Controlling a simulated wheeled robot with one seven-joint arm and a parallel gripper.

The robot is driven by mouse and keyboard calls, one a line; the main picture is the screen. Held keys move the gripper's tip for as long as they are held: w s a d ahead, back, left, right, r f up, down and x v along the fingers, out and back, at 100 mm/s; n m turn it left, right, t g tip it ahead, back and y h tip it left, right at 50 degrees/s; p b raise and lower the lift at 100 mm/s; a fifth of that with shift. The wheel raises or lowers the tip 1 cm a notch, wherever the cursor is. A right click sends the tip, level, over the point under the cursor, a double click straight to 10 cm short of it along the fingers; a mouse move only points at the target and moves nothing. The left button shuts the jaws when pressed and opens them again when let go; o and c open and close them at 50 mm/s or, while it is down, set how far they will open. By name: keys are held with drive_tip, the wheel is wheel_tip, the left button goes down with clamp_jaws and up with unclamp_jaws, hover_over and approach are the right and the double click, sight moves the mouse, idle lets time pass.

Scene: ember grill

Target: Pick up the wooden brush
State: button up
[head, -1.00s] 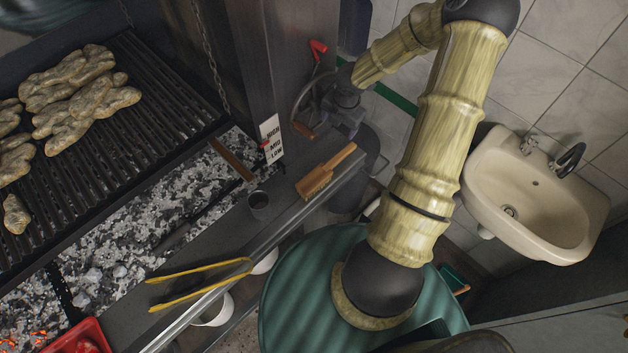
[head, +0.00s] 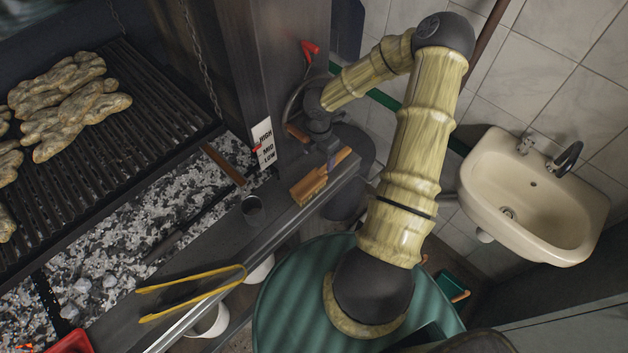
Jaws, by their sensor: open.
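The wooden brush (head: 309,187) lies on the grey metal ledge in front of the coal bed, near the ledge's right end. Its handle points up and to the right, and its bristle side faces the lower left. My gripper (head: 331,167) is open and empty, pointing down over the brush where the handle meets the head. My gripper covers a small part of the brush. I cannot tell whether the fingers touch it or sit on both sides of it.
A small dark metal cup (head: 253,207) stands left of the brush. Yellow tongs (head: 190,290) lie farther down the ledge (head: 215,240). The grill post with the HIGH/MID/LOW label (head: 264,145) rises just behind. Grilling meat (head: 65,100) is at the left, a sink (head: 530,190) at the right.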

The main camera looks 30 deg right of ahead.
sight(320, 173)
drive_tip(key=shift+f+p, duration=0.5)
drive_tip(key=shift+f, duration=2.2)
drive_tip(key=f, duration=0.1)
drive_tip(key=f+p, duration=0.2)
drive_tip(key=f, duration=0.1)
drive_tip(key=shift+s+d, duration=0.1)
drive_tip(key=shift+s, duration=0.2)
drive_tip(key=shift+f, duration=0.6)
drive_tip(key=c, duration=1.2)
drive_tip(key=shift+s+r+b, duration=0.1)
drive_tip(key=shift+r+b, duration=0.1)
drive_tip(key=shift+b, duration=0.1)
